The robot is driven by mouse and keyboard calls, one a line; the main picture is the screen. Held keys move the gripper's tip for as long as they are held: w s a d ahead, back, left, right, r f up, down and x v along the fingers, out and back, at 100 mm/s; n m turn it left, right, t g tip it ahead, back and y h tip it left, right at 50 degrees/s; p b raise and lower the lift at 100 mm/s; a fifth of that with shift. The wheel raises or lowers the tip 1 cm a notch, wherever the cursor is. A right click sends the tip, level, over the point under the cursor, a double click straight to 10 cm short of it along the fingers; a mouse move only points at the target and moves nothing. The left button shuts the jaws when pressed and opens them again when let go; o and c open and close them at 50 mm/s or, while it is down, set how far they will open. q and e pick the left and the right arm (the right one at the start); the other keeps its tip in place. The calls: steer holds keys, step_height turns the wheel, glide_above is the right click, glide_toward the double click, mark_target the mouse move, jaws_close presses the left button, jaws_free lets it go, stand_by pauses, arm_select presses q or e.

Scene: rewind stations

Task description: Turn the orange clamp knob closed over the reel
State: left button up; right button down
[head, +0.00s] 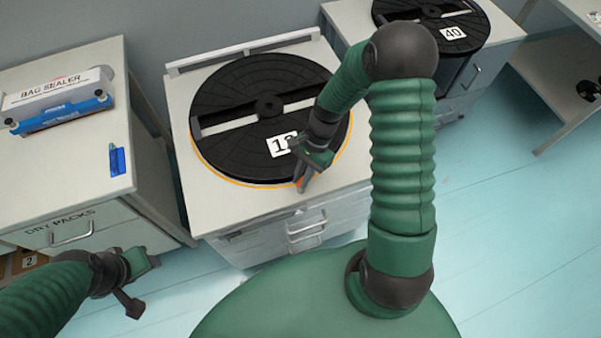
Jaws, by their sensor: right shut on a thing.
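The black reel (262,85) with a "1…" label, partly covered by my arm, lies flat on a station with an orange ring around its edge. My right gripper (304,184) reaches down at the reel's front right edge and is shut on the orange clamp knob (299,170). Only a small orange bit of the knob shows between and beside the fingers, so its turn angle cannot be told. My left gripper (142,285) hangs in front of the left cabinet, away from the reel; its jaw opening is unclear.
A bag sealer (58,100) and a small blue object (117,161) are on the left cabinet (60,185). A second station with a reel labelled 40 (452,33) stands at the back right.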

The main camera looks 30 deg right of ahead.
steer(key=n, duration=0.1)
steer(key=n+p, duration=0.1)
steer(key=shift+w+d+r+n+g+h+p, duration=0.2)
steer(key=shift+w+d+n+g+h+p, duration=0.1)
steer(key=shift+n+g+p, duration=0.1)
steer(key=n+g+p, duration=0.1)
steer(key=n, duration=0.1)
steer(key=shift+a+n+h, duration=0.1)
steer(key=shift+n+h, duration=0.2)
steer(key=shift+n, duration=0.1)
steer(key=n+h+p, duration=0.1)
steer(key=n, duration=0.2)
steer(key=shift+w+g, duration=0.1)
steer(key=shift+g, duration=0.3)
steer(key=shift+a+f+n+h+p, duration=0.15)
steer(key=shift+n+h+p, duration=0.45)
steer(key=shift+n, duration=1.3)
steer(key=shift+w, duration=0.1)
steer(key=c, duration=1.7)
jaws_free()
steer(key=shift+g, duration=0.3)
steer(key=shift+o, duration=1.2)
steer(key=shift+f, duration=0.1)
